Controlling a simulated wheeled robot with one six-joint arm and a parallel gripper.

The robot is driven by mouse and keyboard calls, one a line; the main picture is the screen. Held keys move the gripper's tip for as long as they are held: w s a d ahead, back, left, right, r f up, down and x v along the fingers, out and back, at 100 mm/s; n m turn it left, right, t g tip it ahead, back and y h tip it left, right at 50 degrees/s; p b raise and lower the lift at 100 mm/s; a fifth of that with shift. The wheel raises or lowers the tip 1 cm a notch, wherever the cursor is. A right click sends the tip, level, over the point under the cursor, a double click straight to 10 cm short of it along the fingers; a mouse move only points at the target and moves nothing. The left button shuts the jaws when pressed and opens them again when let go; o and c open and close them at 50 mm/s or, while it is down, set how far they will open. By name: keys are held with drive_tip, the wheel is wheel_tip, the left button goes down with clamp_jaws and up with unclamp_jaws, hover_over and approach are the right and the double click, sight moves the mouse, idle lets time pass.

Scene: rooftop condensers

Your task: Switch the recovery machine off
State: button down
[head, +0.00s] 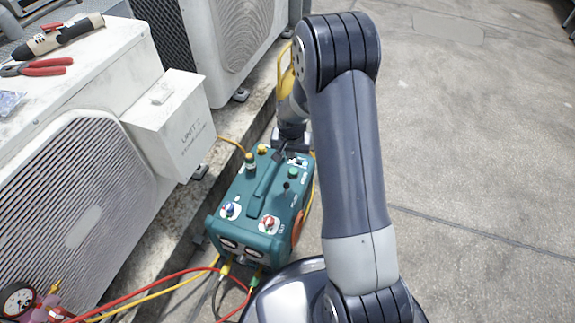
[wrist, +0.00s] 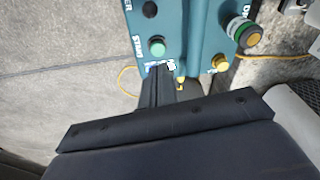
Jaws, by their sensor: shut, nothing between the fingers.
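The teal recovery machine (head: 240,198) stands on the roof floor beside the condensers. My gripper (head: 291,143) is over the machine's far end, pointing down. In the wrist view the gripper (wrist: 160,78) is shut and empty. Its fingertips are close to a small blue-and-white part (wrist: 164,66) on the panel, beside the green button (wrist: 157,47) and the START lettering. The fingers partly hide that part; I cannot tell whether they touch it or its position.
A white condenser (head: 75,190) with a UNIT 2 box (head: 170,125) stands left, with red pliers (head: 38,68) on top. A gauge (head: 18,300) and red, yellow and dark hoses lie at lower left. Open concrete floor (head: 470,150) spreads to the right.

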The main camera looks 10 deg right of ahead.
sight(290, 174)
drive_tip(key=shift+w+f, duration=0.4)
drive_tip(key=shift+w, duration=0.15)
drive_tip(key=shift+d, duration=0.1)
drive_tip(key=f+b, duration=0.1)
drive_tip(key=f, duration=0.2)
drive_tip(key=w+f+b, duration=0.1)
drive_tip(key=f, duration=0.3)
drive_tip(key=f+b, duration=0.2)
drive_tip(key=f, duration=0.1)
drive_tip(key=shift+w+d+f, duration=0.1)
drive_tip(key=shift+w+f, duration=0.1)
drive_tip(key=shift+f, duration=0.1)
drive_tip(key=shift+s+a+r, duration=0.25)
drive_tip(key=shift+s+r, duration=0.05)
drive_tip(key=shift+s, duration=0.2)
drive_tip(key=shift+s+a+r, duration=0.2)
drive_tip(key=shift+s+r, duration=0.05)
drive_tip(key=shift+s, duration=0.25)
drive_tip(key=shift+s+a+r+b, duration=0.15)
drive_tip(key=shift+s+b, duration=0.1)
drive_tip(key=shift+s, duration=0.15)
drive_tip(key=shift+s+a+r+b, duration=0.1)
drive_tip(key=shift+s+a+b, duration=0.1)
drive_tip(key=shift+s, duration=0.2)
